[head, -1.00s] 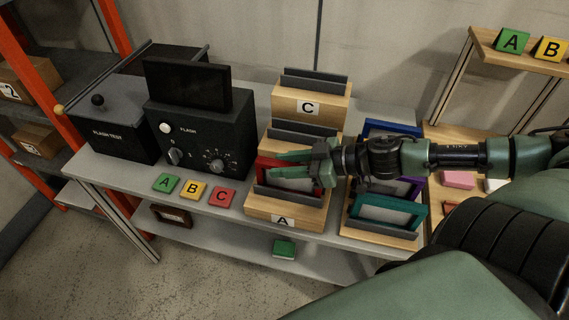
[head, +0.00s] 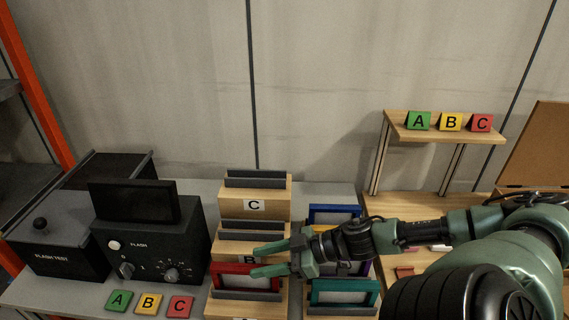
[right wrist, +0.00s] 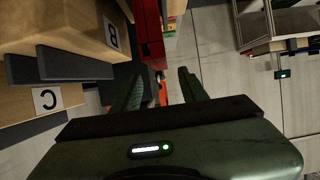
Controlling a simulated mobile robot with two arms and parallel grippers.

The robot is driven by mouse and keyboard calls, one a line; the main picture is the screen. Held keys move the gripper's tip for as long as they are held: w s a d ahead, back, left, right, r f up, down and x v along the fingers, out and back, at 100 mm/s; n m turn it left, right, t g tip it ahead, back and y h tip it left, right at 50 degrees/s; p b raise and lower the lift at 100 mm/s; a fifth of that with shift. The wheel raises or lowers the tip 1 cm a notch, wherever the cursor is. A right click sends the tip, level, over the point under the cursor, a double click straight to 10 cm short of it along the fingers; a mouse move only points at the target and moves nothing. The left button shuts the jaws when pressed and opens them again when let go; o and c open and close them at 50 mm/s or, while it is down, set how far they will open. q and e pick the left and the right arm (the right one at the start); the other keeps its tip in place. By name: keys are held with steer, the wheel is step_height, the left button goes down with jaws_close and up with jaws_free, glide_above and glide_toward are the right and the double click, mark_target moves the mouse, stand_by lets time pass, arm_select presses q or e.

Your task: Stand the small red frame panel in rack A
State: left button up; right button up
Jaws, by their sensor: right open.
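The small red frame panel (head: 228,269) stands upright in the dark slot of rack A (head: 246,295), the lowest front step of the stepped wooden rack. My right gripper (head: 257,261) is open and empty. Its fingers point left and overlap the panel's upper right part in the head view. In the right wrist view the fingers (right wrist: 160,85) are apart, with a red upright piece (right wrist: 151,35), apparently the panel, beyond them and nothing between them. The A label is mostly cut off by the lower edge of the head view. My left gripper is not in view.
Rack B (head: 230,247) and rack C (head: 270,205) rise behind rack A. A black flash tester (head: 150,240) stands left. To the right, a teal frame (head: 344,285) and a blue frame (head: 334,210) stand in other slots. A sign shelf (head: 400,130) stands behind.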

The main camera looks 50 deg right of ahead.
steer(key=shift+p+v, duration=0.9)
steer(key=shift+v, duration=1.85)
steer(key=shift+f, duration=0.1)
